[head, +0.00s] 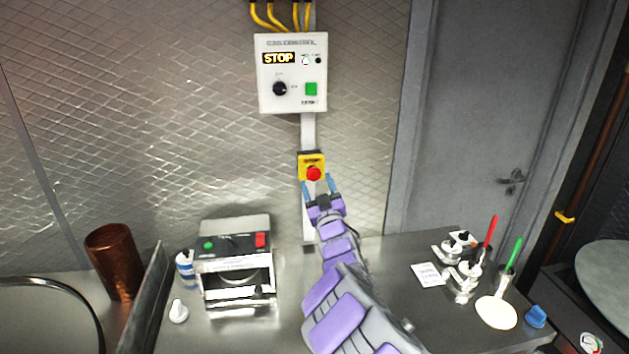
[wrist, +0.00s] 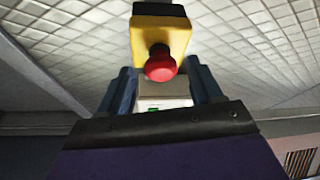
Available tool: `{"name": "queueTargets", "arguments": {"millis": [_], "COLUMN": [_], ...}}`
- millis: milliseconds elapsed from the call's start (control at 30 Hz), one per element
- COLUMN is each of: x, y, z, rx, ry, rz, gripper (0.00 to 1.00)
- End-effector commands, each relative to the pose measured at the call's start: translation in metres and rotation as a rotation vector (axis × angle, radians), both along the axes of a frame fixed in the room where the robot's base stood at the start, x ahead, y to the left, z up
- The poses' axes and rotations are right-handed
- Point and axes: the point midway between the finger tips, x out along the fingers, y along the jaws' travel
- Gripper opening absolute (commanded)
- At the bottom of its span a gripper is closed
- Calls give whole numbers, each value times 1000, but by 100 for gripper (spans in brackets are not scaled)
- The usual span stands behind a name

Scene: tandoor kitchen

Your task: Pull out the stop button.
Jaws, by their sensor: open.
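The stop button is a red mushroom head (head: 313,173) on a yellow box (head: 306,161) fixed to the wall below the control panel. In the wrist view the red button (wrist: 160,65) sticks out from the yellow box (wrist: 160,37), just above the middle. My gripper (head: 318,186) is open in front of the button and slightly below it in the head view. Its two blue fingers stand left and right of the button's line in the wrist view (wrist: 160,90). Nothing is between them that I can see gripped. I cannot tell whether a finger touches the button.
The white control panel (head: 291,97) above shows STOP, with a black knob and a green button. Below, a steel counter (head: 380,265) carries a boxy machine (head: 235,262), a copper cup (head: 115,262) and small utensils at right. A grey door (head: 480,120) stands at right.

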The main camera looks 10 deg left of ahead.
Motion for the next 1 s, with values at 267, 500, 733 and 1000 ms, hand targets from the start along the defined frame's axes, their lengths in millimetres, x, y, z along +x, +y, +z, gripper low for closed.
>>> {"name": "queueTargets", "arguments": {"millis": [267, 500, 733, 1000], "x": [19, 25, 25, 25], "y": [8, 11, 11, 11], "z": [6, 11, 11, 11], "rx": [3, 1, -1, -1], "ry": [2, -2, -1, -1], "rz": [0, 1, 0, 1], "gripper": [64, 64, 64, 42]}}
